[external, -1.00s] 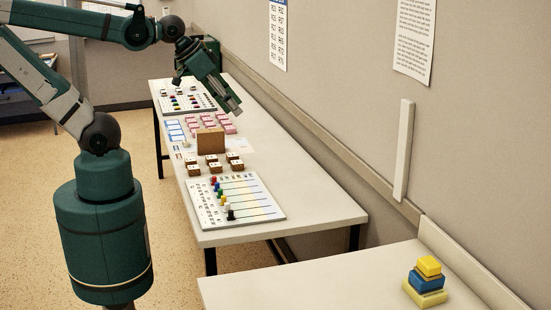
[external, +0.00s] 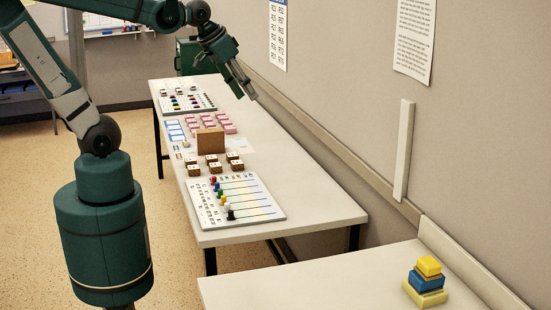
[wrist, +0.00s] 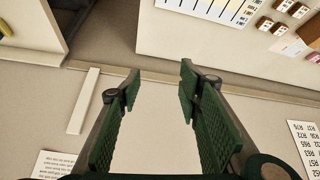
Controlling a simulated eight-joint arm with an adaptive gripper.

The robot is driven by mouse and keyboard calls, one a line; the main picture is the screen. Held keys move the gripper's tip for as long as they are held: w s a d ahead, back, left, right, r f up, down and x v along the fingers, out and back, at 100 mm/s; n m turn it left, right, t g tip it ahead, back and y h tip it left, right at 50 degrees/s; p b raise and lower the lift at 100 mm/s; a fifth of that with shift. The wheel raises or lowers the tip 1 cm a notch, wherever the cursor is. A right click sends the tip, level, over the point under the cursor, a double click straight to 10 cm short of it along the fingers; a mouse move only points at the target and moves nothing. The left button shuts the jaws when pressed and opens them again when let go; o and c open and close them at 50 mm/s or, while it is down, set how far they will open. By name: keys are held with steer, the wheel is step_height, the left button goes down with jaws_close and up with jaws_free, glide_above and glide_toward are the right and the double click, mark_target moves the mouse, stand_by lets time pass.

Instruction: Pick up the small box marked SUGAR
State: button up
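I cannot read the word SUGAR on any box. Several small brown boxes with white labels (external: 214,168) stand on the long table in front of a larger brown block (external: 211,141). Some of them also show at the upper right of the wrist view (wrist: 265,23), their markings too small to read. Several pink pieces (external: 205,120) lie behind the block. My gripper (external: 249,90) is raised near the wall, above the table's far part and well away from the brown boxes. In the wrist view my gripper (wrist: 160,80) has its fingers wide apart with nothing between them.
A white board with coloured sliders (external: 235,200) lies near the front of the long table (external: 325,212). Another board with coloured knobs (external: 188,104) lies farther back. A yellow and blue stack (external: 427,280) stands on a nearer table. The wall runs along the table's right side.

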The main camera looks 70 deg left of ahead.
steer(key=w+a+n+g, duration=0.1)
steer(key=w+a+n, duration=0.1)
steer(key=w+a, duration=0.6)
steer(key=w+a+f+n+g+y+b, duration=0.1)
steer(key=w+a+f+n+g, duration=0.2)
steer(key=a, duration=1.4)
steer(key=w+a+f+n+b, duration=0.1)
steer(key=a+f+n, duration=0.3)
steer(key=a, duration=1.4)
steer(key=s+a+f+n+g+b, duration=0.1)
steer(key=s+a+f+n, duration=0.15)
steer(key=a+f, duration=0.6)
steer(key=s+a+f+n, duration=0.1)
steer(key=s+a+f, duration=0.35)
steer(key=a, duration=0.75)
steer(key=s+a+f+n, duration=0.1)
steer(key=s+a+f, duration=0.4)
steer(key=a, duration=0.1)
steer(key=s+a+f+n+h, duration=0.1)
steer(key=s+a+f, duration=0.4)
steer(key=a+f, duration=0.1)
steer(key=s+a+f+n+g+h+b, duration=0.1)
steer(key=s+a+f, duration=0.4)
steer(key=a, duration=0.1)
steer(key=shift+a+f, duration=0.1)
steer(key=shift+f, duration=0.1)
steer(key=shift+s+a+f, duration=0.15)
steer(key=shift+s+f, duration=0.05)
steer(key=shift+f, duration=0.1)
